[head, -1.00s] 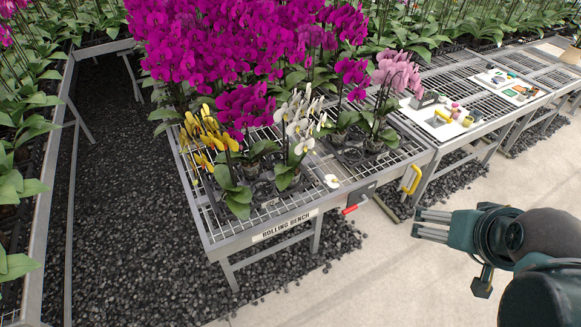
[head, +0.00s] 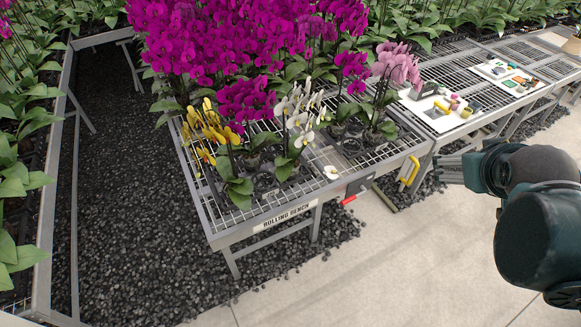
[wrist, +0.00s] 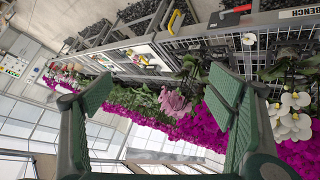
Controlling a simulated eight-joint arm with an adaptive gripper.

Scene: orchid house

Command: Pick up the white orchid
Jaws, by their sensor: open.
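The white orchid (head: 304,104) stands upright in a pot near the front of the rolling bench (head: 288,213) in the head view. Its white blooms (wrist: 291,117) also show at the right edge of the wrist view, which is tilted nearly upside down.
A yellow orchid (head: 207,122) stands left of the white one, magenta orchids (head: 246,98) behind and beside it, and a pink orchid (head: 397,65) to the right. A loose white bloom (head: 331,172) lies near the bench's front edge. The pale floor (head: 370,255) in front is clear.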

